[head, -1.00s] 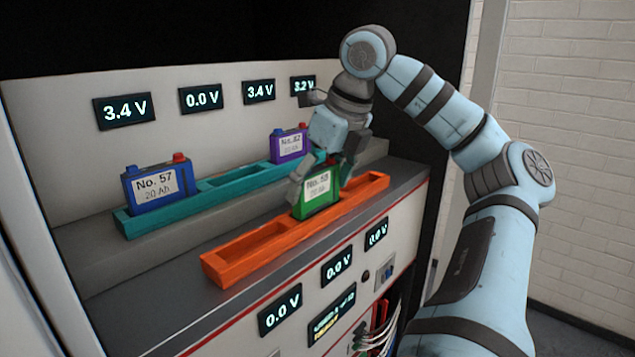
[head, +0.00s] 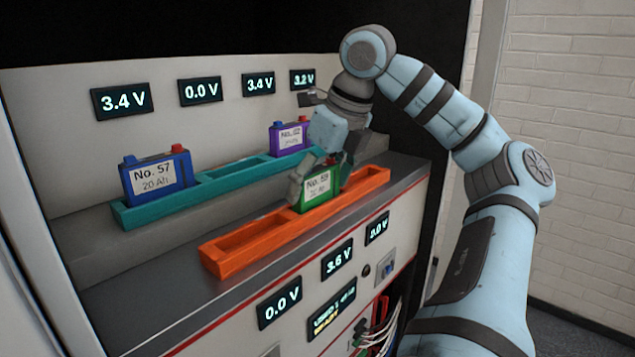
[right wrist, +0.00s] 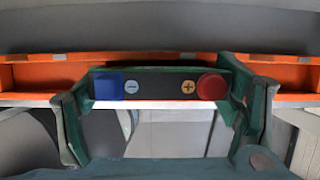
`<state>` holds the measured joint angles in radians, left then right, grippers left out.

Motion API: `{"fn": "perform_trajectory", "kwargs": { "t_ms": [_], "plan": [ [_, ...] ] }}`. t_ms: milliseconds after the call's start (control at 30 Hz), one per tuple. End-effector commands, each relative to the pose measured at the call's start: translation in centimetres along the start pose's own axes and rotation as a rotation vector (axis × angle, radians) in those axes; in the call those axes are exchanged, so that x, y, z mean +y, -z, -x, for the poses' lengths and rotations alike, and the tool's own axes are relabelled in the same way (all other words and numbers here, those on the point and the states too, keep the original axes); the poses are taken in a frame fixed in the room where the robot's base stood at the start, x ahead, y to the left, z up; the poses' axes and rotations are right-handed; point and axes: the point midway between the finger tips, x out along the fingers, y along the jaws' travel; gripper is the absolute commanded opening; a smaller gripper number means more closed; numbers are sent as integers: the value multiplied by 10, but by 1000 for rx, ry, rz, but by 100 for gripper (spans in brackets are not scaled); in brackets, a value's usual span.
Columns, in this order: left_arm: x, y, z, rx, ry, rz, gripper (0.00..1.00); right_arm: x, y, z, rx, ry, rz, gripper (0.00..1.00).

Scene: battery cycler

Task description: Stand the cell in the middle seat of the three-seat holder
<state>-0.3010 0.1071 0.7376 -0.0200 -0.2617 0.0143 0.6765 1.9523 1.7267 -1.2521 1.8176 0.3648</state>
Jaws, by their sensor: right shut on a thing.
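The green cell (head: 320,191) stands upright in the middle seat of the orange three-seat holder (head: 235,256). My right gripper (head: 322,176) is shut on this cell, with one finger at each side. In the right wrist view the cell's top (right wrist: 160,84) shows a blue minus terminal at left and a red plus terminal at right, between the fingers of my right gripper (right wrist: 160,108). The orange holder (right wrist: 35,76) runs out past both sides of the cell there. The cell's lower part is hidden in the seat. My left gripper is not in view.
Behind, a teal holder (head: 165,210) on a raised step carries a blue cell (head: 155,178) at left and a purple cell (head: 289,137) farther right. The front middle display (head: 338,260) reads 3.6 V; the front left display (head: 280,303) reads 0.0 V. The holder's left seat is empty.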

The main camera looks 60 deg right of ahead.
Motion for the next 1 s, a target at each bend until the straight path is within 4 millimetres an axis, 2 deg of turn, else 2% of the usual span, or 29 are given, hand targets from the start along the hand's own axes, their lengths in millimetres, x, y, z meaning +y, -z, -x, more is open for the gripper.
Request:
{"fn": "perform_trajectory", "kwargs": {
  "t_ms": [167,200,300,600,700,767,867,1000],
  "plan": [
    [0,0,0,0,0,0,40,0,0,0,-1,0,0,41],
    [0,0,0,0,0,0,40,0,0,0,-1,0,0,88],
    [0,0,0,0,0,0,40,0,0,0,-1,0,0,100],
    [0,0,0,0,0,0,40,0,0,0,0,0,0,100],
    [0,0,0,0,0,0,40,-1,1,6,2,2,-2,100],
    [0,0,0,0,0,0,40,-2,1,14,4,4,-4,100],
    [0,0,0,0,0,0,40,-2,0,39,2,8,-7,100],
    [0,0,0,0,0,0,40,-1,0,79,1,6,-7,100]
  ]
}}
